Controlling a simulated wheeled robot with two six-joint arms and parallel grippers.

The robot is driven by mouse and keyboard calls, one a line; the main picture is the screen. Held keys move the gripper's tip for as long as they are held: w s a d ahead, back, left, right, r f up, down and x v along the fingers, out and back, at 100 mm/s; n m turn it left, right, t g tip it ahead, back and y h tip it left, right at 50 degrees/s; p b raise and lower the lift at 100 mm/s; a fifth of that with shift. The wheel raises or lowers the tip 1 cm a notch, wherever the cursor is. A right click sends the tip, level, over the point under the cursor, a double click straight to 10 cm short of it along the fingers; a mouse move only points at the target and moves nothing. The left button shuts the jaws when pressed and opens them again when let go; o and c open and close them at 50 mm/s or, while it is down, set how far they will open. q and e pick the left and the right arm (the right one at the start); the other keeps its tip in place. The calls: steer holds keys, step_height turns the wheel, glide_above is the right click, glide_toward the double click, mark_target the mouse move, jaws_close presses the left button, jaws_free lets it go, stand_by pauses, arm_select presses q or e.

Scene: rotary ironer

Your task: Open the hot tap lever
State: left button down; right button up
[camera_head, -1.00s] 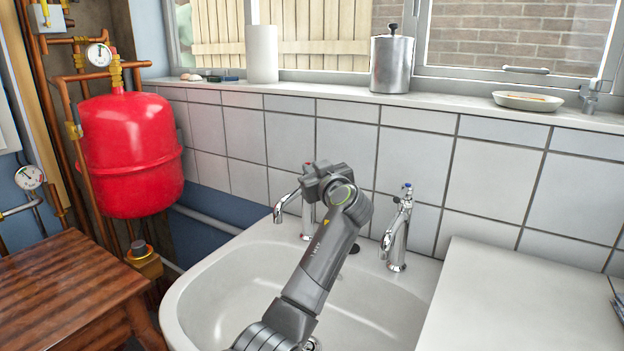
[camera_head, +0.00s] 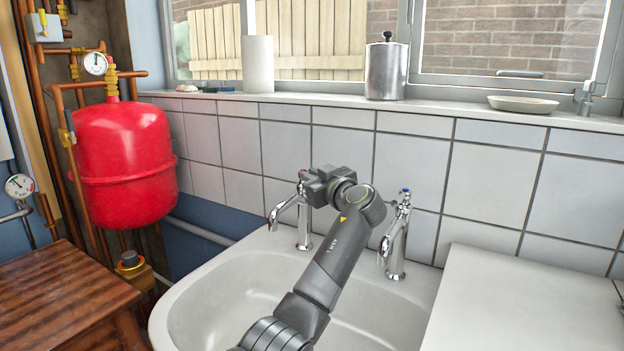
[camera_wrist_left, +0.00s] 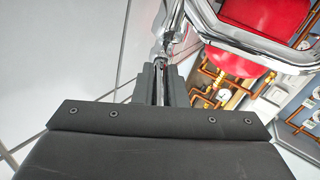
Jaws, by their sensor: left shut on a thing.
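The chrome left-hand tap (camera_head: 304,228) stands at the back of the white basin (camera_head: 215,287), its spout pointing down to the left. A similar chrome tap (camera_head: 395,250) with a blue-marked top stands to its right. My left gripper (camera_head: 303,184) is at the top of the left tap and hides most of its lever. In the left wrist view, my gripper (camera_wrist_left: 158,84) is shut on the slim metal lever (camera_wrist_left: 159,82) between its fingers. The tap's chrome spout (camera_wrist_left: 270,57) curves past on the right. My right gripper is not in view.
A white tiled wall rises close behind the taps, with a window sill (camera_head: 300,105) above. A red tank (camera_head: 125,165) and copper pipes stand at the left, above a wooden table (camera_head: 60,300). A white worktop (camera_head: 525,300) borders the basin at the right.

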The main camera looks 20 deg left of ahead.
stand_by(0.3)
arm_select(q)
steer(key=c, duration=1.5)
jaws_free()
steer(key=shift+o, duration=0.2)
steer(key=shift+r, duration=0.1)
step_height(320, 180, up, 10)
steer(key=shift+f, duration=0.1)
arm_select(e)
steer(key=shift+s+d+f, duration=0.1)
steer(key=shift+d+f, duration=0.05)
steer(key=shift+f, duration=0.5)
arm_select(q)
steer(key=shift+p, duration=0.3)
